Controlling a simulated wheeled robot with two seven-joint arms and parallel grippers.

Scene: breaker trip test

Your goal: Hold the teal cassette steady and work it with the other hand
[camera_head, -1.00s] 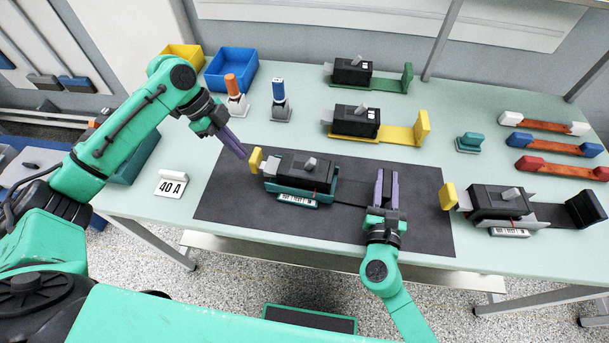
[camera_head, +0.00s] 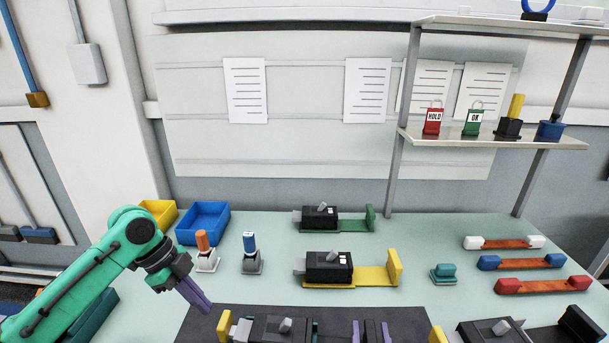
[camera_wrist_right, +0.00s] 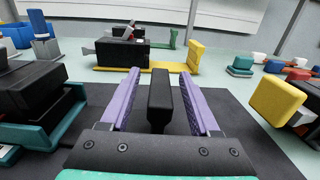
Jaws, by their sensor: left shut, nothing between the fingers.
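The teal cassette (camera_head: 309,330) holds a black breaker (camera_head: 272,330) with a grey lever, at the lower edge of the head view and partly cut off. A yellow plate (camera_head: 224,325) stands at its left end. In the right wrist view the teal cassette (camera_wrist_right: 72,120) is at the left. My left gripper (camera_head: 206,309) is shut and empty, its tips just up-left of the yellow plate, apparently apart from it. My right gripper (camera_head: 371,327) is to the right of the cassette, its fingers apart. A black block shows between them with gaps on both sides; I cannot tell what it is.
Breakers on a yellow stand (camera_head: 375,275) and a green stand (camera_head: 355,226) are behind the dark mat (camera_head: 195,327). Another breaker (camera_head: 485,331) is at right. Two stamps, blue (camera_head: 205,222) and yellow bins, fuse links and a teal block (camera_head: 443,273) surround it. A shelf (camera_head: 480,138) holds padlocks.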

